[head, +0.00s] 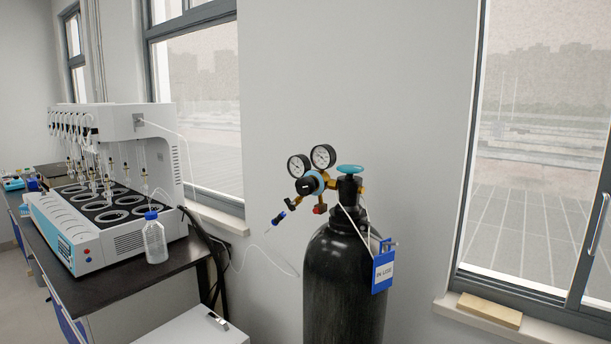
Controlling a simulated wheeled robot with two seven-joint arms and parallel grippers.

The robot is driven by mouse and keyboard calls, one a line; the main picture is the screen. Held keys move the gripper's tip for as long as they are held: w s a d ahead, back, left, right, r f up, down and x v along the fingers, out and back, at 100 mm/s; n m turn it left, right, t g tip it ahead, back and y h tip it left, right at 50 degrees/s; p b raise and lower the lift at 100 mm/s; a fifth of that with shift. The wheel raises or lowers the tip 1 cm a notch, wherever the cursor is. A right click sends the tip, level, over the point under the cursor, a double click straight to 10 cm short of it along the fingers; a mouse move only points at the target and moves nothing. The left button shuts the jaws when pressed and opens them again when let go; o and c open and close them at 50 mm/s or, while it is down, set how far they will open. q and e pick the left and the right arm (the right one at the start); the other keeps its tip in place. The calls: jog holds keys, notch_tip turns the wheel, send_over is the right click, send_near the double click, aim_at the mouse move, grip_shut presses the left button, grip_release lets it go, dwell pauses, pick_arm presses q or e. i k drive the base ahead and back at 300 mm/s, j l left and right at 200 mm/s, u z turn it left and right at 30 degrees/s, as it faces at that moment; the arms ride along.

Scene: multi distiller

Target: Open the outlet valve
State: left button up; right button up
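A black gas cylinder (343,280) stands upright by the wall, right of centre. On its top is a valve with a teal handwheel (350,169). A brass regulator (310,184) with a dark round knob and two round gauges (299,165) is joined to the left of the valve. A red part (320,208) sits below the regulator. A blue-and-black outlet fitting (279,217) hangs at the lower left with a thin tube. I cannot tell from this view whether any valve is open. Neither of my grippers shows.
A white multi-position distiller (128,235) stands on a dark bench (110,288) at the left, with a blue-capped bottle (155,240) at its corner. A blue tag (383,270) hangs on the cylinder. A white cabinet (195,328) is at the front. A wooden block (489,310) lies on the right sill.

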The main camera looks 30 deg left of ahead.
aim_at(290, 204)
jog(key=j+u, duration=0.35)
jog(key=j, duration=1.2)
